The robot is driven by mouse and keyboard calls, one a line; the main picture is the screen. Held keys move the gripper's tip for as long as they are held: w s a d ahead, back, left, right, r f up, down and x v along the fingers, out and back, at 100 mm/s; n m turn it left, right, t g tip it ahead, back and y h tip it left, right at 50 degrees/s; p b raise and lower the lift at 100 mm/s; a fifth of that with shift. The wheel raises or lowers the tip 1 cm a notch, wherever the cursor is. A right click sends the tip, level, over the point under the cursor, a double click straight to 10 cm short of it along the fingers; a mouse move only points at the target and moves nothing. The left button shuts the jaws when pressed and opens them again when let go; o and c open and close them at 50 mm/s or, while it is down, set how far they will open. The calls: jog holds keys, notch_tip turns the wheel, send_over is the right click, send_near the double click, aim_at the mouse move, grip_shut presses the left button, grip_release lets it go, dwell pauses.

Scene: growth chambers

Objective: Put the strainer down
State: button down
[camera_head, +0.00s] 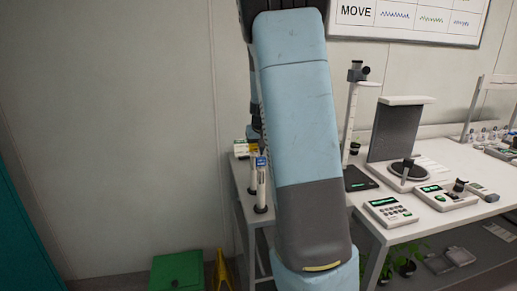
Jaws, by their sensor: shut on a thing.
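I cannot make out the strainer in this view. My own blue and grey arm fills the middle of the picture and hides what lies behind it. My gripper does not show; it is hidden or outside the picture. A narrow side table (245,200) stands just left of my arm, partly covered by it. A slim upright white item with a blue top (261,182) stands on it, close to the arm's edge.
Small boxes (241,148) sit at the side table's back. Right of my arm, a white bench (445,218) carries several instruments, including a keypad device (388,211) and a stand (394,128). A green box (178,272) and yellow floor sign (224,272) stand below left.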

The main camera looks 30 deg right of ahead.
jog(key=c, duration=1.1)
grip_release()
jog(key=shift+c, duration=0.2)
jog(key=shift+r, duration=0.2)
jog(key=v, duration=1.3)
jog(key=s+a+n, duration=0.1)
jog(key=s+a, duration=0.5)
jog(key=s, duration=0.3)
jog(key=s+a+n, duration=0.1)
jog(key=s+a, duration=0.6)
jog(key=s, duration=0.3)
jog(key=s+a+n+t+y, duration=0.1)
jog(key=s+a, duration=0.5)
jog(key=s, duration=0.4)
jog(key=shift+s+a, duration=0.15)
jog(key=shift+a, duration=0.1)
